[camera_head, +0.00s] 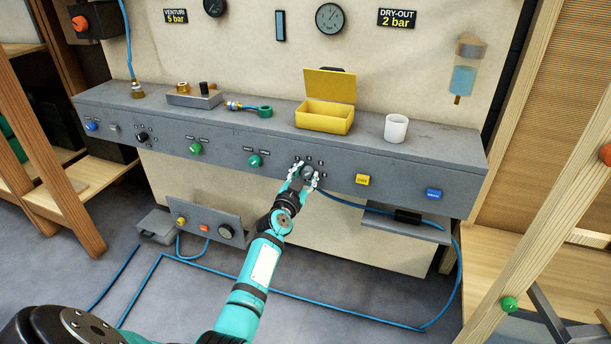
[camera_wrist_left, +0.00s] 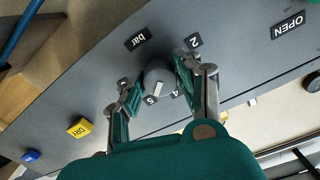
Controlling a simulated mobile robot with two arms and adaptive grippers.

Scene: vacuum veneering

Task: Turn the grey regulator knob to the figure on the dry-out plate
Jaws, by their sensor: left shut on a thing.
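The grey regulator knob (camera_head: 308,172) sits on the front face of the grey console, ringed by small figure labels. In the left wrist view the knob (camera_wrist_left: 154,76) shows between the fingers, with a short white mark on its face. Plates reading 2, 4, 5 and bar stand around it; the mark lies on the side near 4 and 5. My left gripper (camera_head: 304,178) is shut on the knob, one green-padded finger on each side. The dry-out plate (camera_head: 397,19) on the back wall reads 2 bar. My right gripper is not in view.
A yellow button (camera_head: 362,179) and a blue button (camera_head: 433,193) lie right of the knob; green knobs (camera_head: 254,160) lie left. An open yellow box (camera_head: 323,117) and a white cup (camera_head: 396,128) stand on the console. A blue hose (camera_head: 345,204) runs just below the gripper.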

